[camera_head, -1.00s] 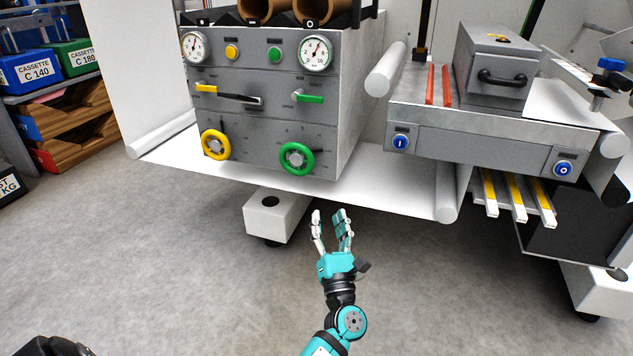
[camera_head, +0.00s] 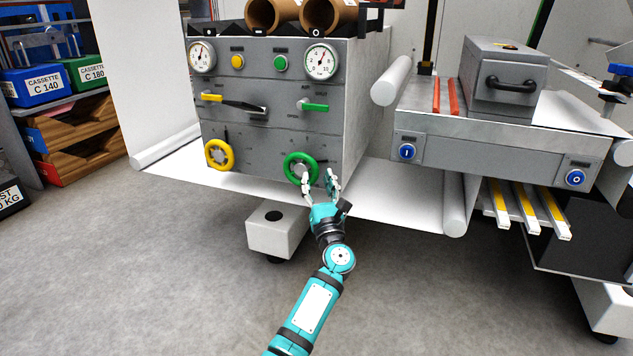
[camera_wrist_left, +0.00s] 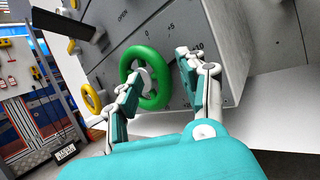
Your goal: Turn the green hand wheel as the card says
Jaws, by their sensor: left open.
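The green hand wheel (camera_head: 289,162) sits low on the right of the grey panel's front. It also shows in the left wrist view (camera_wrist_left: 150,51), with scale marks such as 0 and +5 above it. My left gripper (camera_head: 319,179) is open and empty, just in front of the wheel's lower right. In the left wrist view my left gripper (camera_wrist_left: 159,66) has one finger overlapping the wheel and the other to the right of its rim. I cannot tell whether they touch. I cannot make out the card. My right gripper is out of view.
A yellow hand wheel (camera_head: 210,157) is left of the green one. A green lever (camera_head: 315,107) and a yellow-and-black lever (camera_head: 240,105) are above. A white sheet (camera_head: 400,205) lies under the panel. A grey bench (camera_head: 480,155) stands right. The floor in front is clear.

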